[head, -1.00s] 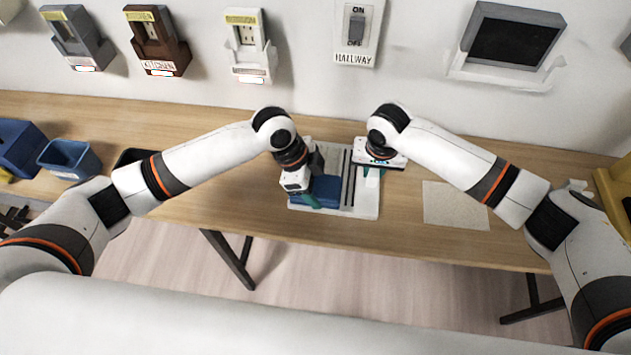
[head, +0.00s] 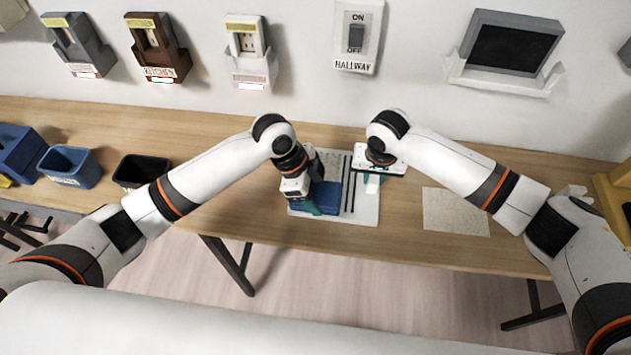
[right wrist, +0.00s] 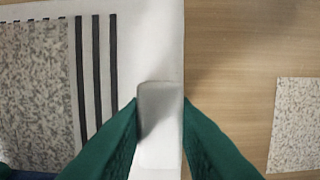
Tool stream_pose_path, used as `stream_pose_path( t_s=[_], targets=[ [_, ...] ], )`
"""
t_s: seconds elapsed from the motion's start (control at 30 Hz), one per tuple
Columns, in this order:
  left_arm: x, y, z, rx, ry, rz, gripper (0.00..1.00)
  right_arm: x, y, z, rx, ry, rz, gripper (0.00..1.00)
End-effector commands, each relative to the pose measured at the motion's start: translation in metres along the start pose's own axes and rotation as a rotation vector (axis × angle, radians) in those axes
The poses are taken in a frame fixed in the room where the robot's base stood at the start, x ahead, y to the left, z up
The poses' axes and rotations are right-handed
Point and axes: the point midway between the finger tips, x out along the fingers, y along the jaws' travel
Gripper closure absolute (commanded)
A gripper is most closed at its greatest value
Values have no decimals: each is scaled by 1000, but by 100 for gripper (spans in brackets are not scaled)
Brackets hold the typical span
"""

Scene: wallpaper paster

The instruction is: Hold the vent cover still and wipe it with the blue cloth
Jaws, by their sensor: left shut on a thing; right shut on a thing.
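The vent cover (head: 367,207) is a white panel with dark slots, flat on the table. In the right wrist view, grey speckles cover the left part of the vent cover (right wrist: 150,40), and several dark slots show uncovered. The blue cloth (head: 330,197) lies on the cover's left front part under my left gripper (head: 314,206), which is shut on it. My right gripper (head: 373,182) is at the cover's right edge. Its green fingers (right wrist: 160,135) are shut on a pale raised tab at that edge. The speckles under the cloth are hidden.
A speckled pale sheet (head: 456,210) lies on the table to the right. A blue bin (head: 68,165) and a black bin (head: 141,172) stand at the left. Outlet holders, a HALLWAY switch (head: 357,38) and a dark screen (head: 510,45) are on the wall.

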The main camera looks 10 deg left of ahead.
Motion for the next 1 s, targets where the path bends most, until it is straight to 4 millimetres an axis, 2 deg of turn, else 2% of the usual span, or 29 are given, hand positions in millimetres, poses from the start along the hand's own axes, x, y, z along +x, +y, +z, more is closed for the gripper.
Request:
stream_pose_path(
  t_s=[0.1, 0.13, 0.17, 0.7, 1.0],
  targets=[
    [25, -1, -10, -4, 0, -5, 62, 4, -1, -4, -1, 10, -4, 100],
    [24, 6, -9, -3, -1, 1, 62, 4, -1, -4, -1, 10, -4, 100],
    [22, 12, -8, -1, -1, 2, 67, 4, -1, -4, -1, 10, -4, 100],
    [26, 99, -10, -2, 0, 1, 66, 3, -1, -3, -2, 8, -4, 100],
    [26, 134, -11, -1, 0, 1, 66, 3, -1, -3, -1, 6, -4, 100]
  ],
)
